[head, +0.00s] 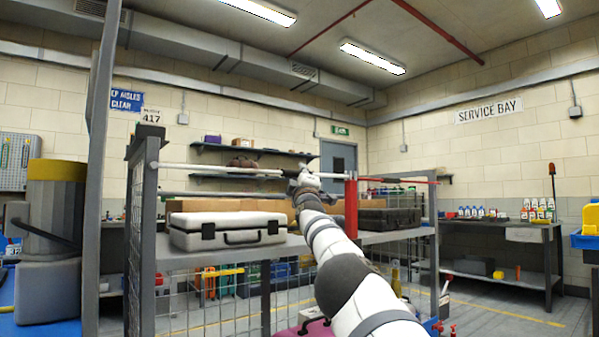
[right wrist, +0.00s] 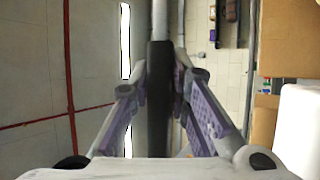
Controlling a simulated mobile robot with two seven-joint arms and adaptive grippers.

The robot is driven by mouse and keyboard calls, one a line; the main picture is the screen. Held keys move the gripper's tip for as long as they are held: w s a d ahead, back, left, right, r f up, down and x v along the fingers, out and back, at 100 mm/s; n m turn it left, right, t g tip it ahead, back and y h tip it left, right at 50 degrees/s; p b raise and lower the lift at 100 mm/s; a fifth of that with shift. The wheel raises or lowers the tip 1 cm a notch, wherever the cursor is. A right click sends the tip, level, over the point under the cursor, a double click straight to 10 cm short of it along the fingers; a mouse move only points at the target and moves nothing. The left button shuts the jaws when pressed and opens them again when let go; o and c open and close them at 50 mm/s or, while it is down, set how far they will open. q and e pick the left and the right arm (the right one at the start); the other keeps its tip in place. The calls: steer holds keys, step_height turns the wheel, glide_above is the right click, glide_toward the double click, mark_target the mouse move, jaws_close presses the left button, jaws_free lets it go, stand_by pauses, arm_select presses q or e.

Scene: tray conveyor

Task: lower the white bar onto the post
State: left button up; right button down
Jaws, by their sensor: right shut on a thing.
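The white bar (head: 215,168) runs nearly level across the upper part of the shelving, from a dark bracket (head: 148,140) at the left toward a red post (head: 351,208). My right gripper (head: 303,180) is shut on the bar near its right part. In the right wrist view the gripper (right wrist: 160,85) closes around a dark section (right wrist: 159,95) of the bar, with pale bar (right wrist: 159,20) beyond it. The bar's right end is close to the top of the red post; I cannot tell whether they touch. My left gripper is out of view.
A white case (head: 228,229) and a dark case (head: 390,218) lie on the grey shelf below the bar, before cardboard boxes (head: 245,206). A grey upright (head: 101,150) stands at the left. A thin red bar (head: 400,180) extends right of the post.

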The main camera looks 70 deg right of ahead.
steer(key=shift+f, duration=0.1)
stand_by(0.3)
steer(key=c, duration=1.5)
jaws_free()
steer(key=shift+w, duration=0.1)
